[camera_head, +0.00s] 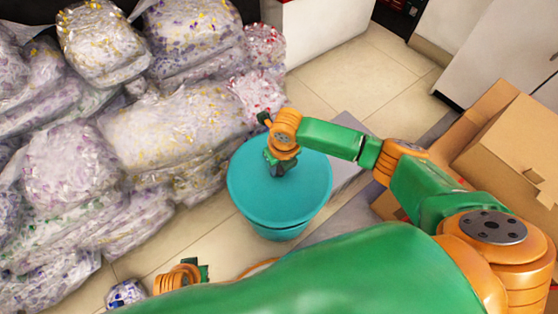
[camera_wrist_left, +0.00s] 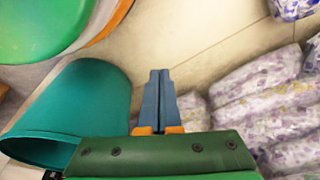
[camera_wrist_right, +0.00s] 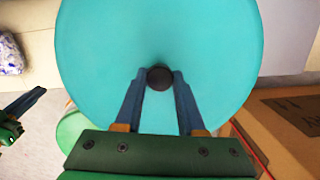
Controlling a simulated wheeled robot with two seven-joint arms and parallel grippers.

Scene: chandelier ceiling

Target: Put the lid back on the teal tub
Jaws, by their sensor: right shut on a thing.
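The teal lid (camera_head: 305,190) is a round disc with a dark knob (camera_wrist_right: 160,77). My right gripper (camera_head: 275,166) is shut on the knob; in the right wrist view both fingertips touch its sides. The teal tub (camera_head: 280,232) stands on the floor directly below the lid, which hides its mouth in the head view. In the left wrist view the tub (camera_wrist_left: 95,95) shows its side and part of its rim at lower left, which looks uncovered. I cannot tell the exact gap between lid and rim. My left gripper (camera_wrist_left: 165,75) is shut and empty, in front of the tub.
Clear bags with coloured bits (camera_head: 170,125) are piled to the left, close beside the tub. Cardboard boxes (camera_head: 515,150) stand at the right. A small bag (camera_head: 125,292) lies at the lower left. Tiled floor (camera_head: 365,75) is open behind the tub.

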